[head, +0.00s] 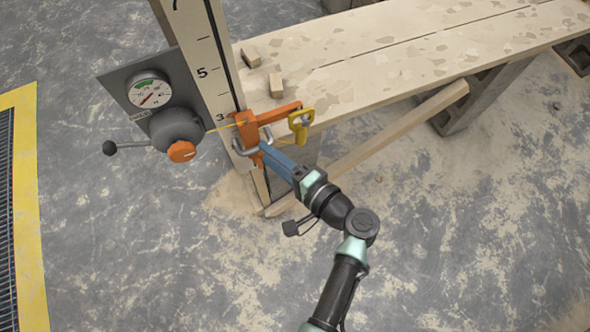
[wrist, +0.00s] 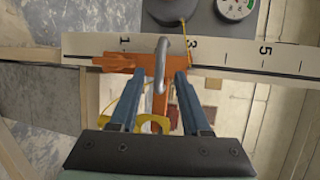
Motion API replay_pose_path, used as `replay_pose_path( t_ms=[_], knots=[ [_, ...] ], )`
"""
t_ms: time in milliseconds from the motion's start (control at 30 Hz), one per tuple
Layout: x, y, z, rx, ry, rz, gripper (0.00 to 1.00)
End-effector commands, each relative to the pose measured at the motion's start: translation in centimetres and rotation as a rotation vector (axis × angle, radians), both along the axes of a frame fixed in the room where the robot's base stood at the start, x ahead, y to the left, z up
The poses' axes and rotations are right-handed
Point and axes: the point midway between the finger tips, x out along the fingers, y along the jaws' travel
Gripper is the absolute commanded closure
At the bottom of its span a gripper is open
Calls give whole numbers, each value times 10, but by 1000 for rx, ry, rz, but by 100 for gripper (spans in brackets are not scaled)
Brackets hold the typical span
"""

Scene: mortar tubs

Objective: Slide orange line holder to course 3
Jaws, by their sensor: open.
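The orange line holder (head: 250,131) sits on the numbered pole (head: 203,62), just below the 3 mark. In the wrist view the orange holder (wrist: 118,62) lies between the 1 and the 3, with a grey metal loop handle (wrist: 161,66) standing out from it. My gripper (wrist: 157,78) is open, with one blue finger on each side of the handle and orange stem. I cannot tell whether either finger touches. In the head view my gripper (head: 264,150) reaches the holder from the lower right and hides part of it.
A gauge box (head: 115,88) with an orange knob (head: 181,152) and a black lever stands left of the pole. A yellow clip (head: 301,121) hangs beside the holder. A plank bench (head: 400,48) with small wooden blocks lies right. A wooden brace (head: 390,135) slants below it.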

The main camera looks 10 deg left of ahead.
Motion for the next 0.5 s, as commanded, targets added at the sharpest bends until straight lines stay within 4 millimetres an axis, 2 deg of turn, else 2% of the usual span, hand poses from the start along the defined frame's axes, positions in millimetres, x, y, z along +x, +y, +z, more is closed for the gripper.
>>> replay_pose_path(
  t_ms=[33, 200, 333, 500],
  knots=[
    [-7, -12, 2, -1, 1, -6, 53],
    [-26, -42, 10, -2, 0, -5, 53],
    [-38, -59, 14, -1, 1, -3, 53],
    [-45, -70, 17, 0, 1, -1, 53]
  ],
)
